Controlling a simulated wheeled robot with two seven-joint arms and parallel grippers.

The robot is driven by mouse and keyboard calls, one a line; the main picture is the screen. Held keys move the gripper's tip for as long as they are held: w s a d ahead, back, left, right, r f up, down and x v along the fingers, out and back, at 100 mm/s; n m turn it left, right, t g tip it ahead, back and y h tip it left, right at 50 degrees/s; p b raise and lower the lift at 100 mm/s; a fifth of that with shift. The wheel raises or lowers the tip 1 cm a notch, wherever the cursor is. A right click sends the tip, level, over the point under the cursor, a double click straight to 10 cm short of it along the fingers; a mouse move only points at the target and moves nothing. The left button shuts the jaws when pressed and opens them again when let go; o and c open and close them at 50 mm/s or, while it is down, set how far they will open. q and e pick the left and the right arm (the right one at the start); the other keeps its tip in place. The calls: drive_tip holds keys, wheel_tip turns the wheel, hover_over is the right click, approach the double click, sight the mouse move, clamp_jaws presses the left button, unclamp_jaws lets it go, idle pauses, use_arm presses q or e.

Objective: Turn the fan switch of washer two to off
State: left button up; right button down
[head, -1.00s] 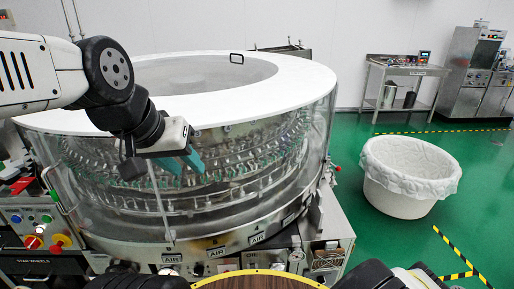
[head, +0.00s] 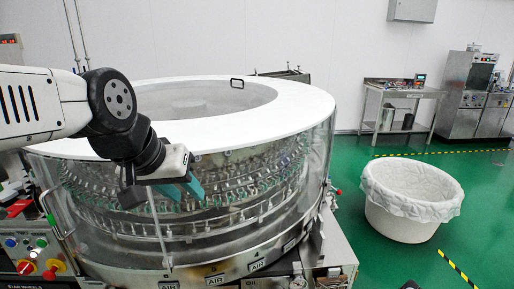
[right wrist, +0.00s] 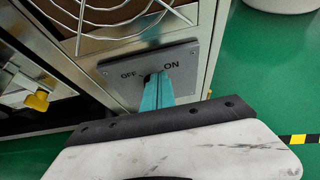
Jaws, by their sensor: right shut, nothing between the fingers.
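The fan switch panel (right wrist: 181,68) is a grey plate marked OFF on the left and ON on the right, in the right wrist view. My right gripper (right wrist: 158,78) has its teal fingers shut together, with their tips at the middle of the panel between the two labels. A small dark part at the tips may be the switch knob, mostly hidden by the fingers. I cannot tell if they touch it. My left gripper (head: 186,189) hangs in front of the large round washer (head: 320,110); its finger gap is unclear.
A wire fan guard (right wrist: 110,12) is just above the panel. A yellow knob (right wrist: 38,100) is on the cabinet to the left. In the head view, a lined white tub (head: 410,200) stands on the green floor at right, with free floor around it.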

drive_tip(key=shift+a+f, duration=0.1)
drive_tip(key=shift+f, duration=0.15)
idle(0.3)
drive_tip(key=shift+s+a+r, duration=0.1)
drive_tip(key=shift+a, duration=0.15)
drive_tip(key=shift+s+a, duration=0.1)
drive_tip(key=shift+a, duration=0.95)
drive_tip(key=s, duration=0.6)
drive_tip(key=shift+d+r, duration=0.15)
drive_tip(key=shift+r, duration=0.2)
